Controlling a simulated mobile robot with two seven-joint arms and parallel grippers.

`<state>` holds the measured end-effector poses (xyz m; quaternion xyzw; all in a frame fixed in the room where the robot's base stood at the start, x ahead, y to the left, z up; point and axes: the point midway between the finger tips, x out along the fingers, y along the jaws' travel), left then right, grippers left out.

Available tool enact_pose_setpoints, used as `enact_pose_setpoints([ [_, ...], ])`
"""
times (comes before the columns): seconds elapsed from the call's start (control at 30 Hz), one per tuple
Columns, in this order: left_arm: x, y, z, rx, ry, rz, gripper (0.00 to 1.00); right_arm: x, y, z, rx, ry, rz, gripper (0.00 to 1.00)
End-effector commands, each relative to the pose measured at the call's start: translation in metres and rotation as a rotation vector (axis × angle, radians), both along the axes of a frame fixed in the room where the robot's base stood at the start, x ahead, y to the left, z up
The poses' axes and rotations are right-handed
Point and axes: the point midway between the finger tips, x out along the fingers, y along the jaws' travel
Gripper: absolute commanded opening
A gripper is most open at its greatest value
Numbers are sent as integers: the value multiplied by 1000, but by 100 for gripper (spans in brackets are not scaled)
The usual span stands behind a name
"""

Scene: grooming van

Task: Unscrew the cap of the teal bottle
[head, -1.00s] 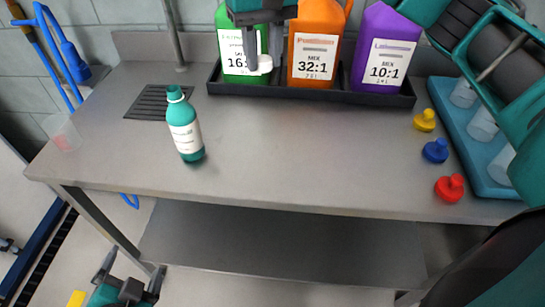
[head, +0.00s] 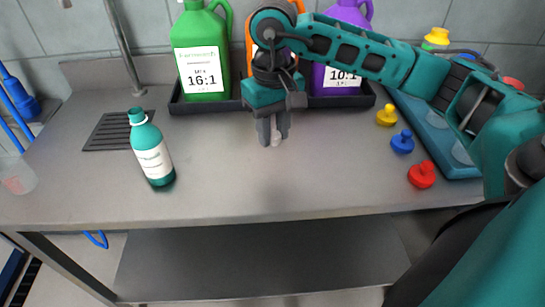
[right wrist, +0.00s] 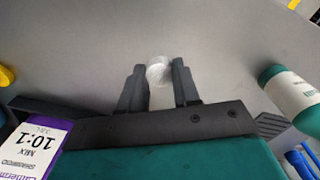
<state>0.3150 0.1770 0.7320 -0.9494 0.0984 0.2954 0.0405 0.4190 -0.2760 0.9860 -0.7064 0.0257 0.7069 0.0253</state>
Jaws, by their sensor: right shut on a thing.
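The teal bottle (head: 152,150) with a white label stands upright on the steel bench, left of centre. Its narrow top looks teal; I cannot tell whether a cap sits on it. It also shows at the right edge of the right wrist view (right wrist: 292,94), cut off by the frame. My right gripper (head: 272,136) is above the bench, well to the right of the bottle and apart from it. Its fingers are shut on a small white round piece (right wrist: 159,73), which looks like a cap. My left gripper is not in view.
A green jug (head: 203,68) and a purple jug (head: 338,76) stand in a black tray (head: 206,106) at the back; my arm hides most of an orange jug. The bench's middle is clear.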

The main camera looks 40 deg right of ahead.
Motion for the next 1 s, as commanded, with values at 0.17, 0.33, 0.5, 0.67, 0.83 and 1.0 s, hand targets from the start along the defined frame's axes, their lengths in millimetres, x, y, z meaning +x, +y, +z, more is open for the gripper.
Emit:
enact_pose_setpoints([
  [0.17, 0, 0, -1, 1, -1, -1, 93, 0, 0, -26, 0, 2, -1, 0],
  [0.33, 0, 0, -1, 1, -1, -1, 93, 0, 0, -37, 0, 1, -1, 0],
  [0.5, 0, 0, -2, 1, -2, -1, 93, -1, 0, -62, 0, 5, -1, 0],
  [0.67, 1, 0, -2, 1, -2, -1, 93, 0, 0, -73, 0, 0, -1, 0],
  [0.83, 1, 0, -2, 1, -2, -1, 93, 0, 0, -72, 0, -1, -1, 0],
  [1.0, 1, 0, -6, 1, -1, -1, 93, 0, 0, -76, 0, -1, -1, 33],
])
